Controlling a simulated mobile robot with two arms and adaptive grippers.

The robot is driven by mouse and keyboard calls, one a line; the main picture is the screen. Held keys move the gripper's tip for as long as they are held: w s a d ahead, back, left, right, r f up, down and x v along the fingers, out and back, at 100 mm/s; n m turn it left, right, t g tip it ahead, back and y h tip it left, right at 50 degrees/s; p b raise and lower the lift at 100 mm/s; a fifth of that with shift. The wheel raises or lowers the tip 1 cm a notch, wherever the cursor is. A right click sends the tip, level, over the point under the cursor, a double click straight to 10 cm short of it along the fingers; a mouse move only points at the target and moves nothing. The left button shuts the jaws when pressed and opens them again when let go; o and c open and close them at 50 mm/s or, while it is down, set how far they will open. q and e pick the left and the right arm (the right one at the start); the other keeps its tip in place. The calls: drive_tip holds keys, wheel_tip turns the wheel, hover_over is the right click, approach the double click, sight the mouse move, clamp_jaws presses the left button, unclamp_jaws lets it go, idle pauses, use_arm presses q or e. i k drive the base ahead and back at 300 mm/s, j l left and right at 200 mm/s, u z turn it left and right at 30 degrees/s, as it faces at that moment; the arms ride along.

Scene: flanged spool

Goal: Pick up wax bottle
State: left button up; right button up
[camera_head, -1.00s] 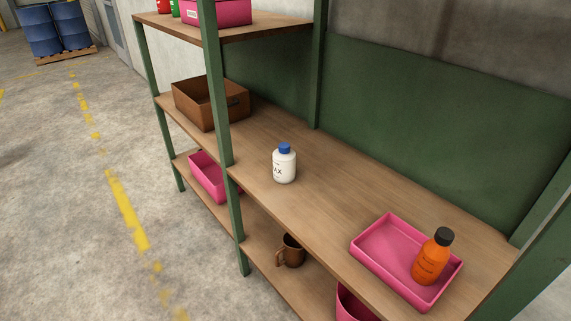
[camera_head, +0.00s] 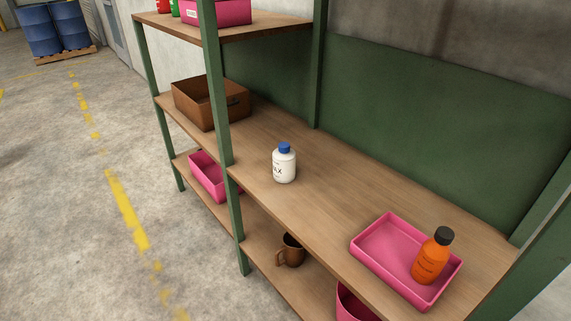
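The wax bottle (camera_head: 284,165) is white with a blue cap and dark lettering that ends in "AX". It stands upright on the wooden middle shelf (camera_head: 320,185), near the front edge and just right of a green post. Nothing touches it. Neither of my grippers shows in the head view.
A pink tray (camera_head: 378,246) with an orange bottle (camera_head: 431,258) stands right on the same shelf. A brown box (camera_head: 195,104) is at the left behind the green post (camera_head: 218,100). Below are a brown mug (camera_head: 292,251) and pink bins (camera_head: 205,172). The shelf between bottle and tray is clear.

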sight(284, 165)
drive_tip(key=i+j+z, duration=0.35)
drive_tip(key=j, duration=0.3)
drive_tip(key=i+j+z, duration=0.4)
drive_tip(key=j, duration=0.35)
drive_tip(key=i, duration=0.05)
